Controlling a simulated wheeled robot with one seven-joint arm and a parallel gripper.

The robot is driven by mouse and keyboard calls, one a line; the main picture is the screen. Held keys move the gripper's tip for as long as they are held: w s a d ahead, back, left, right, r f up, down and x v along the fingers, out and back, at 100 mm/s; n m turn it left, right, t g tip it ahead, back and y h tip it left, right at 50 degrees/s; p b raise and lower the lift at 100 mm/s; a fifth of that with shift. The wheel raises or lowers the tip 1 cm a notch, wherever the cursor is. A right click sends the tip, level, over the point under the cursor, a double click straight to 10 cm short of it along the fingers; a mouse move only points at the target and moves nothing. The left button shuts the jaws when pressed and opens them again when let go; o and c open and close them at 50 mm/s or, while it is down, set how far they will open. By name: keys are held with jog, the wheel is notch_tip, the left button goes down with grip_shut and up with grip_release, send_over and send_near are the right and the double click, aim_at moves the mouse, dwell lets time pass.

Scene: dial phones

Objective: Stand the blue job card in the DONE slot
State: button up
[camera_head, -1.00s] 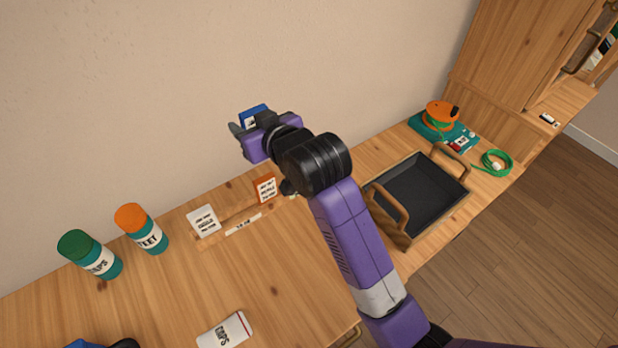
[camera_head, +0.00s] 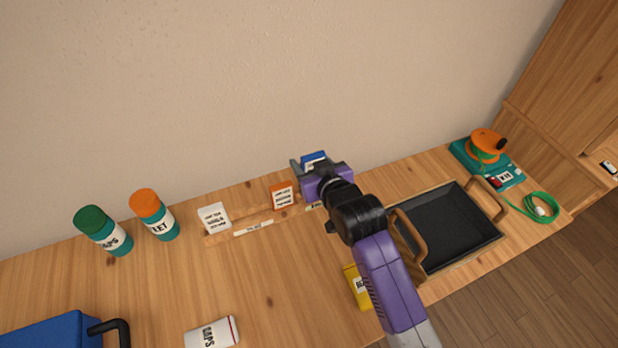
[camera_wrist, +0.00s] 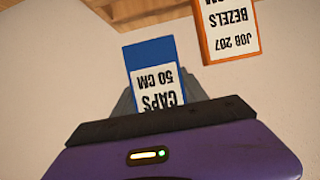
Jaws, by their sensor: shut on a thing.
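The blue job card (camera_head: 313,159) is held in my gripper (camera_head: 307,167), near the wall above the right end of the wooden card rack (camera_head: 222,238). In the wrist view the blue card (camera_wrist: 148,55) sits between the grey fingers (camera_wrist: 155,100), its upside-down print reading CAPS 50 CM. The rack holds a white card (camera_head: 214,218) at the left and an orange card (camera_head: 282,195), also in the wrist view (camera_wrist: 229,30). A strip label (camera_head: 254,229) is too small to read. The right label (camera_head: 315,205) is partly hidden by my arm. I cannot tell whether the blue card touches the rack.
A black tray (camera_head: 447,228) with wooden handles stands right of my arm, an orange reel (camera_head: 487,145) and green cable (camera_head: 540,207) beyond. Two bottles (camera_head: 105,231) (camera_head: 155,215) stand left of the rack. A yellow item (camera_head: 357,286) is partly hidden by my arm.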

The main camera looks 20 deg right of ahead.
jog(key=shift+f, duration=3.2)
jog(key=shift+f, duration=0.15)
jog(key=o, duration=1.1)
jog(key=shift+c, duration=0.2)
jog(key=shift+r, duration=0.25)
jog(key=v, duration=1.2)
